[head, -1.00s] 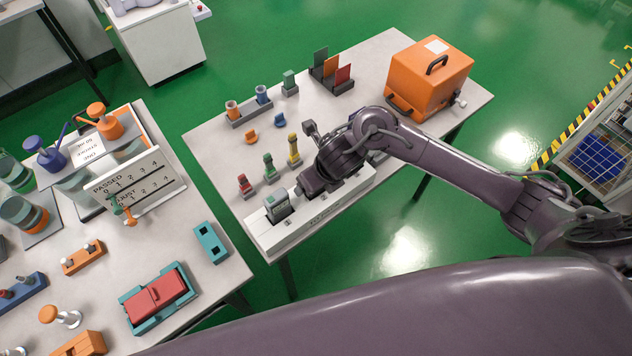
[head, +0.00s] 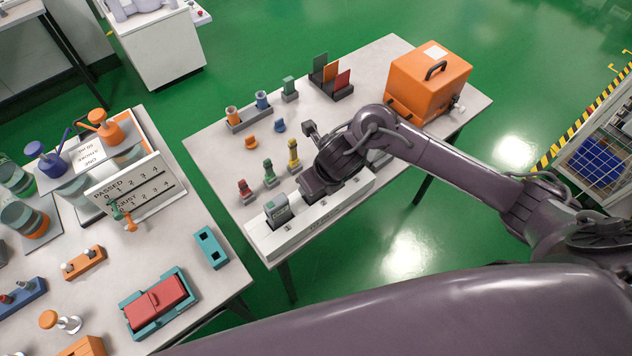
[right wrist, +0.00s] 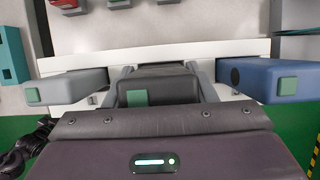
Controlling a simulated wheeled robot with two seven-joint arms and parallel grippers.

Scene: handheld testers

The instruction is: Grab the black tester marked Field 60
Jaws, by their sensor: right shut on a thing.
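A black tester (right wrist: 158,88) with a small green square on its end sits between the two fingers of my right gripper (right wrist: 165,92) in the right wrist view. The fingers are shut on its sides. It is still at the white rack (right wrist: 215,50), between two other testers; I cannot tell whether it is lifted at all. In the head view my right gripper (head: 315,186) is over the white rack (head: 312,228) and hides the black tester. No Field 60 marking is readable. My left gripper is not in view.
A grey tester (right wrist: 68,87) is left of the held one and a blue tester (right wrist: 266,78) right of it, both close to the fingers. Small red, green and yellow items (head: 293,154) stand behind the rack. An orange case (head: 428,80) stands at the table's far right.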

